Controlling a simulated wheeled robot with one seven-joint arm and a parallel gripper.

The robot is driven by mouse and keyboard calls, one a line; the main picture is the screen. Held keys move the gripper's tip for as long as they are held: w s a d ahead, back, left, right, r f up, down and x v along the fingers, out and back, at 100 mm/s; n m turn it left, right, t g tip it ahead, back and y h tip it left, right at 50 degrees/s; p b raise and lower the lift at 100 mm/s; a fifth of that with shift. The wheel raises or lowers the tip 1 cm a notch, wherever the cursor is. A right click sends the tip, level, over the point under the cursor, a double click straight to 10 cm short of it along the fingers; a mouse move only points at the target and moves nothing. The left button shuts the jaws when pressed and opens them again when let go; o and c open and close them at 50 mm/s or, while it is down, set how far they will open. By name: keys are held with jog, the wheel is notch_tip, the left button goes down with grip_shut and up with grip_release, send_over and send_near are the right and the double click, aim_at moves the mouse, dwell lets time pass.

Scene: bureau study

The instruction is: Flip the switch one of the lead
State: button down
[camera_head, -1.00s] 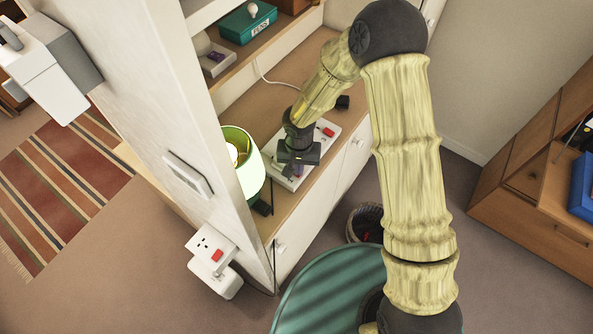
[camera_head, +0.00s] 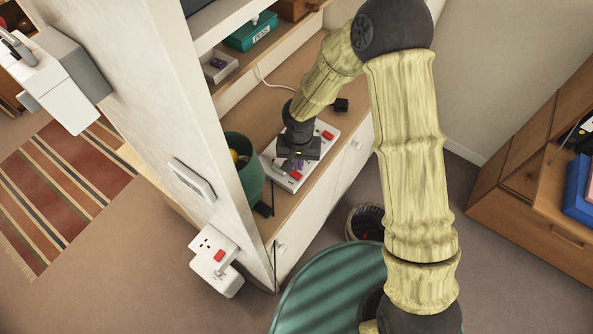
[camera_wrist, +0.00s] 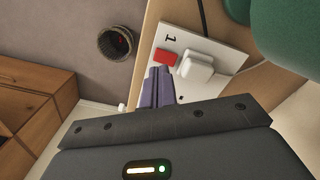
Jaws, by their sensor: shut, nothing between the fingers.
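The lead is a white extension block (camera_head: 327,146) on the wooden desk, with red switches at both ends. In the wrist view the lead (camera_wrist: 228,58) shows the mark "1" beside a red switch (camera_wrist: 165,57), with a white plug (camera_wrist: 195,70) seated next to it. The same switch shows in the head view (camera_head: 296,175). My gripper (camera_wrist: 160,70) is shut and empty, its purple fingertips right at the near edge of switch one. I cannot tell whether they touch it. My gripper (camera_head: 291,166) also shows over the lead's near end, partly covering it.
A green lamp (camera_head: 245,165), unlit, stands left of the lead, close to the wall end. A wall socket (camera_head: 212,245) with a red switch is lower left. A black adapter (camera_head: 341,105) lies behind the lead. A waste basket (camera_head: 365,222) stands on the floor.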

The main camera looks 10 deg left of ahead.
jog(key=shift+r+p, duration=0.7)
jog(key=shift+r, duration=0.6)
jog(key=s+d+r+t+b, duration=0.1)
jog(key=d+r, duration=0.3)
jog(key=d, duration=0.4)
jog(key=s+d+r+m+b, duration=0.1)
jog(key=s+d+r+b, duration=0.1)
jog(key=d+r, duration=0.3)
jog(key=s+d+r+t+b, duration=0.1)
jog(key=s+d+r, duration=0.3)
jog(key=d, duration=0.8)
jog(key=shift+d+r+m+t+b, duration=0.2)
jog(key=shift+d+m+t+b, duration=0.1)
jog(key=shift+d+b, duration=0.05)
